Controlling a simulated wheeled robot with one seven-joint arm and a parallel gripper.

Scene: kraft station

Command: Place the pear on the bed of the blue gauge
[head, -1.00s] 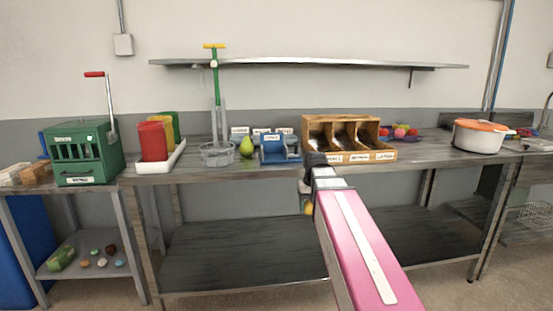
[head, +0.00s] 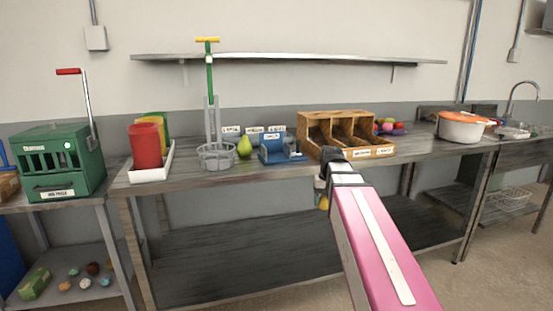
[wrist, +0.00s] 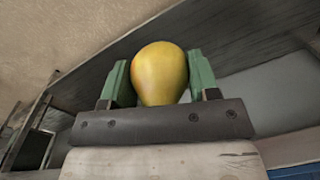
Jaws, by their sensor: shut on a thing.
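My gripper (wrist: 158,82) is shut on a yellow-orange, pear-shaped fruit (wrist: 160,70), held between its green fingers in the wrist view. In the head view the fruit (head: 323,202) shows only as a small yellow patch below the wrist, in front of the table edge. The rest of it is hidden by my arm. The blue gauge (head: 272,151) stands on the tabletop, left of and beyond my gripper, with a small label on it. A green pear (head: 244,147) stands upright on the table just left of the gauge.
A wooden compartment box (head: 312,131) stands right of the gauge. Further left is a white tray (head: 152,174) with red and yellow containers. A white pot (head: 461,130) stands far right.

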